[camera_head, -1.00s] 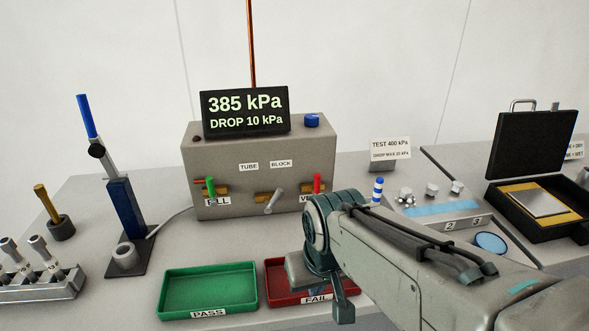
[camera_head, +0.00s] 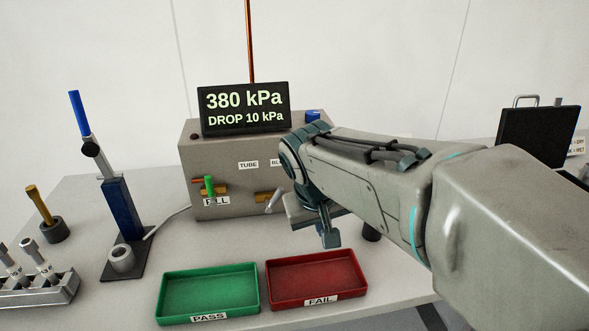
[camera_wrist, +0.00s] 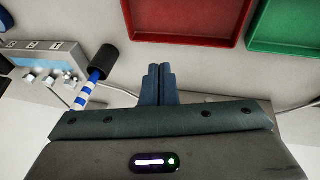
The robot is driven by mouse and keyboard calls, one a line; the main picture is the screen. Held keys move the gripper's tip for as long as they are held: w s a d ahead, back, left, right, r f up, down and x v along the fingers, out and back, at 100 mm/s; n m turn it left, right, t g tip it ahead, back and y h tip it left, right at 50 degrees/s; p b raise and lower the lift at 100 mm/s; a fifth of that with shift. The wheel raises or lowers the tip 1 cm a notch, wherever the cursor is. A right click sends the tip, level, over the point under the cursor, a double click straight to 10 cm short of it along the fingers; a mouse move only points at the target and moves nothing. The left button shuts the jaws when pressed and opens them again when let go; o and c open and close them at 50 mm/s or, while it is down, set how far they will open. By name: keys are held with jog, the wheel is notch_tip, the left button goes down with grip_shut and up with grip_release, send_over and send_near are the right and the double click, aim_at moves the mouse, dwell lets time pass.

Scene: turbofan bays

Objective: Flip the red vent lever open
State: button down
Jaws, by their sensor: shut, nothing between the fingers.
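The red vent lever is hidden behind my arm in the head view, and the wrist view does not show it. The grey valve box (camera_head: 240,150) stands at the back of the bench with its left part visible. My gripper (camera_wrist: 158,72) is shut and empty in the wrist view, its fingertips pointing toward the trays. In the head view my arm crosses in front of the box's right side, so its gap to the lever cannot be told.
The green fill lever (camera_head: 210,186) stands upright and a grey lever (camera_head: 273,200) is tilted on the box. The display (camera_head: 245,109) reads 380 kPa. Green (camera_head: 208,292) and red (camera_head: 315,278) trays lie in front. A blue-white striped item (camera_wrist: 88,90) shows in the wrist view.

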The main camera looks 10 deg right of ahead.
jog(key=w+a+r+t+h, duration=0.1)
jog(key=w+a+r, duration=0.1)
jog(key=w, duration=0.4)
jog(key=w+a+r+t+h+b, duration=0.1)
jog(key=w+a+r, duration=0.2)
jog(key=w, duration=0.3)
jog(key=shift+w+a+r, duration=0.3)
jog(key=shift+w+a, duration=0.05)
jog(key=shift+a, duration=0.45)
jog(key=w+d+f+p, duration=0.1)
jog(key=w+d+f, duration=0.4)
jog(key=d+f, duration=0.3)
jog(key=shift+w, duration=0.15)
jog(key=shift+a+r, duration=0.1)
